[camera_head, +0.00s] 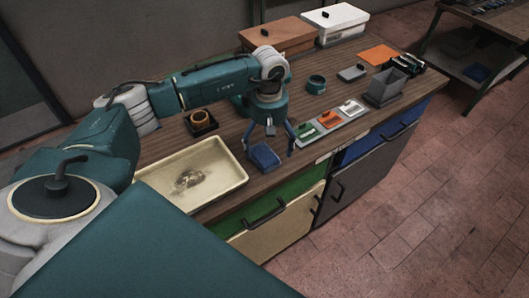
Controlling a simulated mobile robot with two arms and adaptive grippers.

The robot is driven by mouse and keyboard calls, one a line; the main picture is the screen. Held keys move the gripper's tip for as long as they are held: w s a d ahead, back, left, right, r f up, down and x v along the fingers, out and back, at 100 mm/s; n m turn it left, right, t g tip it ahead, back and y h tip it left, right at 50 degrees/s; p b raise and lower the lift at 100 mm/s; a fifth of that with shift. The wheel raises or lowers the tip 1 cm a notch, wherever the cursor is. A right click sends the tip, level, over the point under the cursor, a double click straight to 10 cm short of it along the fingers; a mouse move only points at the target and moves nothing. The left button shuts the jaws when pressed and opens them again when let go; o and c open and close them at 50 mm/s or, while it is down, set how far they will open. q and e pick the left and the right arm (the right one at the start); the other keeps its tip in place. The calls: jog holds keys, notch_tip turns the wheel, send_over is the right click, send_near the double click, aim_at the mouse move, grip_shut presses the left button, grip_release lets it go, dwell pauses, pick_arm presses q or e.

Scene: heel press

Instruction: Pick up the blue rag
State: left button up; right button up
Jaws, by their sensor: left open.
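The blue rag (264,157) looks like a small folded blue pad on the wooden worktop, near its front edge. My left gripper (270,150) points down over the rag. Its fingers are apart, one to the left of the rag and one to the right. I cannot tell whether the fingers touch the rag. My right gripper is not in view.
A cream tray (225,187) with a dark stain lies left of the rag. A grey strip with green, orange and white items (330,118) lies to the right. A grey bin (386,88) stands farther right. Brown (278,35) and white (335,20) boxes stand behind.

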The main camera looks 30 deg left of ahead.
aim_at(268, 152)
pick_arm(q)
jog(key=shift+s+f, duration=0.15)
jog(key=shift+f, duration=1.1)
jog(key=c, duration=1.2)
jog(key=shift+o, duration=0.2)
jog(key=shift+r, duration=0.55)
notch_tip(268, 152, up, 18)
jog(key=b, duration=0.5)
jog(key=shift+r, duration=0.55)
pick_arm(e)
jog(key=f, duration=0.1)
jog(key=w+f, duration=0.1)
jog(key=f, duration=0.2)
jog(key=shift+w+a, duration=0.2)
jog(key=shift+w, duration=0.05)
pick_arm(q)
jog(key=shift+o, duration=0.4)
jog(key=shift+f, duration=0.1)
jog(key=shift+c, duration=0.3)
